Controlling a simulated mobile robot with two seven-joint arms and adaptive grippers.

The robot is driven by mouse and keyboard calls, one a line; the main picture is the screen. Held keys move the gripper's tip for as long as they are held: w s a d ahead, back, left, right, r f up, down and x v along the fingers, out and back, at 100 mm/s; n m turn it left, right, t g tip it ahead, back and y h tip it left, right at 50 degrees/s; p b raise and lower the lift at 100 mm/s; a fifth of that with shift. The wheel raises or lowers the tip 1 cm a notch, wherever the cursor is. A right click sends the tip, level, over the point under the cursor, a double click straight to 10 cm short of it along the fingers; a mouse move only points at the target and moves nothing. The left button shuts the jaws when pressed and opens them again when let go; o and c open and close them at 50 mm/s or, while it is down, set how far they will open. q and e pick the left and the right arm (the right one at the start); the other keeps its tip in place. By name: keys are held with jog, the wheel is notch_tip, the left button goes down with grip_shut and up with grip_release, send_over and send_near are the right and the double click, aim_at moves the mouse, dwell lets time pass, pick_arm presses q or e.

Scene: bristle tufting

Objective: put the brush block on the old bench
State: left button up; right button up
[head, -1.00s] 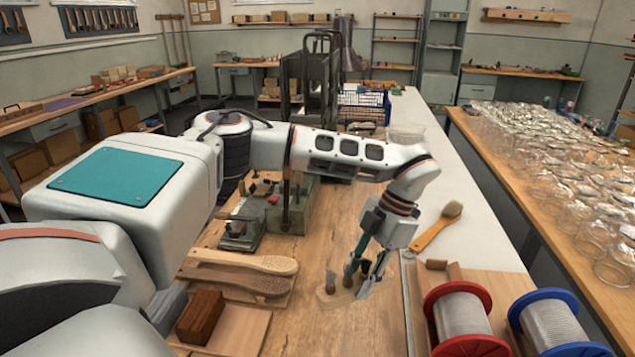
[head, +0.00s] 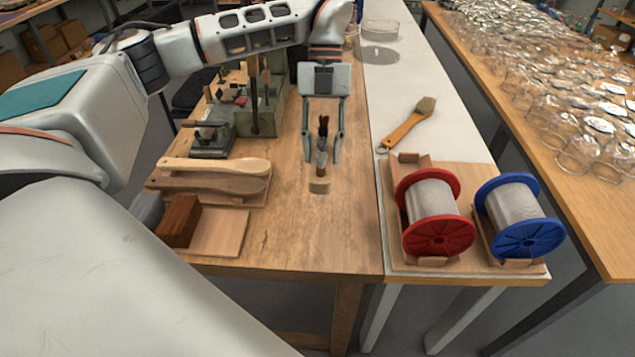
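My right gripper is not in view.
The white bench to the right holds a red spool (head: 438,215), a blue spool (head: 520,215) and a brush (head: 408,126). Wooden paddles (head: 215,175), a dark brown block (head: 179,220) and a green machine (head: 258,110) stand left. The bench's front middle is clear.

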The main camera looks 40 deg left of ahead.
pick_arm(q)
notch_tip(320, 180, down, 17)
jog(key=shift+b, duration=0.6)
jog(key=shift+f, duration=0.1)
jog(key=o, duration=1.2)
jog(key=v, duration=1.2)
